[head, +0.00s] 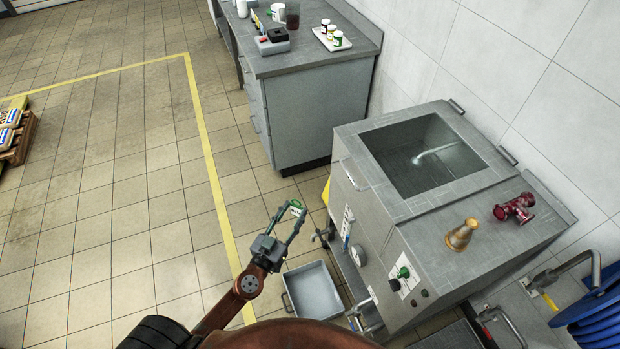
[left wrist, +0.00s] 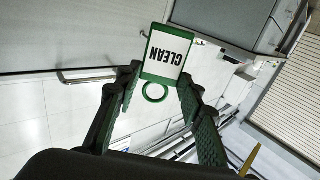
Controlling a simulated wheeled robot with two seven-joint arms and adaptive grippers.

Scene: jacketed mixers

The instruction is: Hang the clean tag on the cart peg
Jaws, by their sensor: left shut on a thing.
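My left gripper (head: 289,216) reaches in over the floor in front of the steel machine, and its fingers are shut on the clean tag (head: 296,207). In the left wrist view the clean tag (left wrist: 167,55) is a white plate with a green border, a green ring and the word CLEAN, upside down there. It sits between the fingertips of the left gripper (left wrist: 160,80). I cannot make out a cart or a cart peg in either view. My right gripper is not in view.
A grey tub (head: 314,291) is below my gripper. A counter (head: 318,112) stands behind. Blue hose (head: 596,318) is at right.

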